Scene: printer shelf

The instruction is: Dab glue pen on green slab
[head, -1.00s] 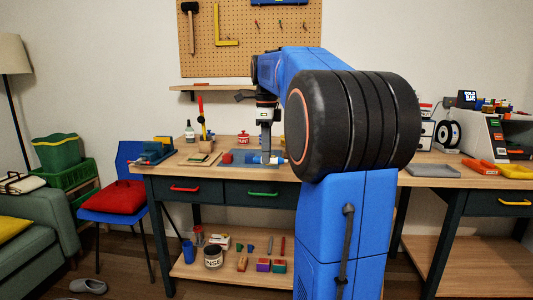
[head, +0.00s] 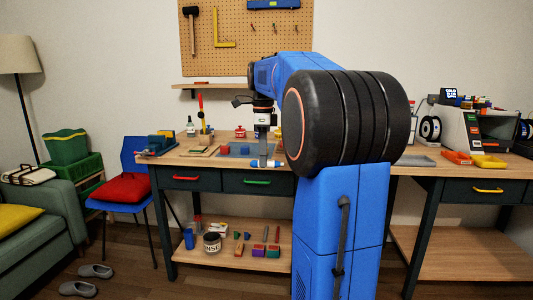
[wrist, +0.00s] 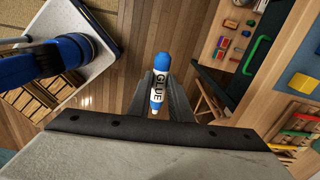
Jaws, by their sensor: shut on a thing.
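The glue pen, white with blue ends and the word GLUE, shows in the wrist view (wrist: 158,82) between my fingers. My gripper (wrist: 160,85) is shut on its middle, with both blue ends free. In the head view my gripper (head: 263,162) hangs point-down by the bench's front edge, with the pen (head: 257,165) lying crosswise at its tips. The green slab is hard to make out; a small flat greenish piece (head: 202,150) lies on the bench left of the blue-grey mat (head: 241,154). I cannot tell whether that is the slab.
Red and blue blocks (head: 235,148) stand on the mat behind my gripper. A cup of tools (head: 205,135) and a vise-like blue thing (head: 157,146) stand further left. A grey tray (head: 415,161) lies at right. Drawers with coloured handles (head: 257,182) face me.

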